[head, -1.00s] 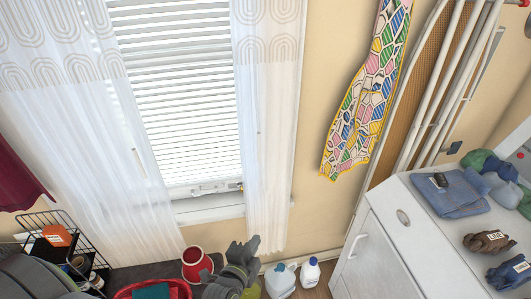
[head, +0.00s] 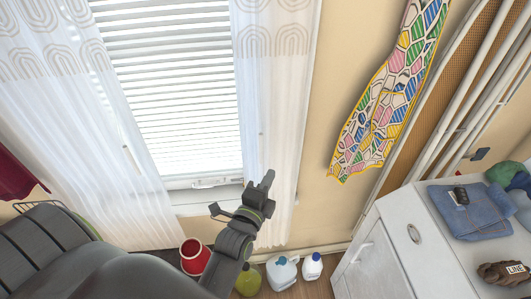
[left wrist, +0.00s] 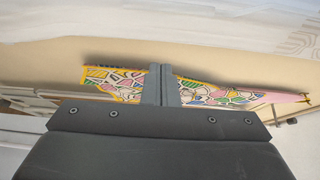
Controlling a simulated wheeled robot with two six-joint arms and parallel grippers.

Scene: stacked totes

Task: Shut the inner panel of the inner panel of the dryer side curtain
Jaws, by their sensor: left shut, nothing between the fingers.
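The dryer-side curtain is the white sheer panel (head: 275,110) at the right of the window in the head view. It hangs gathered and narrow, with an arch pattern near its top. The left panel (head: 75,130) hangs wider at the window's other side, and bare blinds show between them. My left gripper (head: 268,182) is shut and empty. It overlaps the lower part of the dryer-side panel in the picture; I cannot tell whether it touches. In the left wrist view the closed fingers (left wrist: 161,72) show against a patterned cloth. My right gripper is not in view.
The white dryer (head: 375,250) stands at the right with folded jeans (head: 465,210) on top. A patterned apron (head: 390,100) hangs on the wall beside an ironing board (head: 445,110). A red pot (head: 195,255) and bottles (head: 312,266) stand low below the window.

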